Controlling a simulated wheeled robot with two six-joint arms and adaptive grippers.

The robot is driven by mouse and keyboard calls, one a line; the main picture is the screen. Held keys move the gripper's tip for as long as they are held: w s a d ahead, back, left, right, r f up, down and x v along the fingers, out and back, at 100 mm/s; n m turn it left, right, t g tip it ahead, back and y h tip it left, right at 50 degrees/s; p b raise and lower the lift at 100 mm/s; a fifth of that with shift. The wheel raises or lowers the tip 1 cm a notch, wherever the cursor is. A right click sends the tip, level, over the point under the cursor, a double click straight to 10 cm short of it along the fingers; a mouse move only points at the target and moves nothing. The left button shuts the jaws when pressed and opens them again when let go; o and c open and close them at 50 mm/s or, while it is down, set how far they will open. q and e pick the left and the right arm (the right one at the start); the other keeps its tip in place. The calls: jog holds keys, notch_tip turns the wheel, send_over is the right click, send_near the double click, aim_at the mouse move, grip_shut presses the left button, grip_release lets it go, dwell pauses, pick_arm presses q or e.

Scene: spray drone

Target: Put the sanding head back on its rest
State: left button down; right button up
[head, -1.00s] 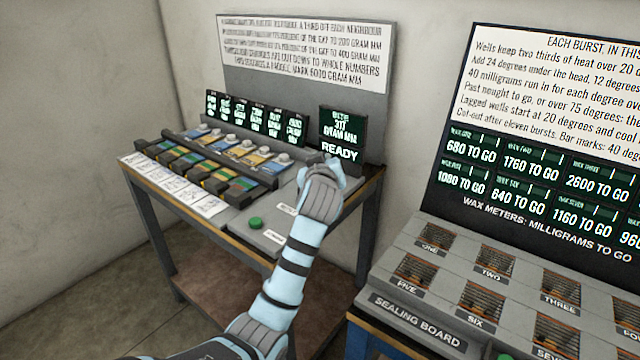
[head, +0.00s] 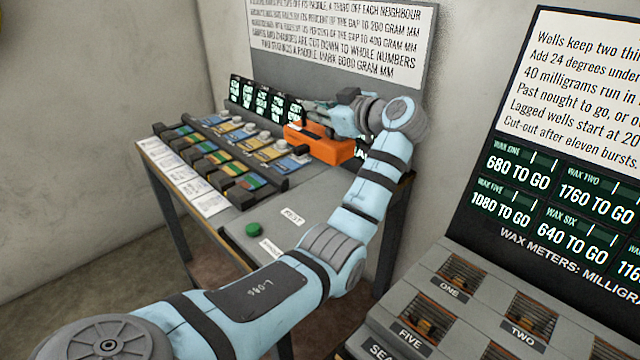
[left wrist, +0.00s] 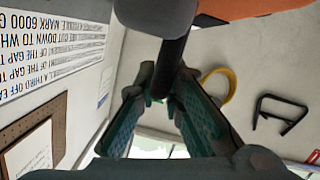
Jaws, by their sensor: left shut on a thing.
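The sanding head (head: 320,145) is an orange block in the head view, at the far right end of the paddle row. My left gripper (head: 318,110) is just above it, shut on its dark handle. In the left wrist view the fingers (left wrist: 165,88) close around a dark post (left wrist: 172,58), with part of the orange body (left wrist: 212,8) at the top edge. The spot labelled REST (head: 292,216) is on the grey bench top, nearer the camera than the head. Whether the block touches the bench is unclear. My right gripper is out of view.
Several coloured paddles (head: 215,155) fill a rack on the left of the bench, with small dark displays (head: 262,100) behind. A green button (head: 253,229) sits at the bench front. The sealing board (head: 450,300) stands at the right.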

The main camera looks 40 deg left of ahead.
pick_arm(q)
notch_tip(320, 180, down, 15)
jog(key=shift+w+a+f+b, duration=0.1)
jog(key=shift+b, duration=0.6)
jog(key=c, duration=2.2)
grip_release()
jog(key=shift+f, duration=0.2)
jog(key=o, duration=0.5)
jog(key=shift+r, duration=0.1)
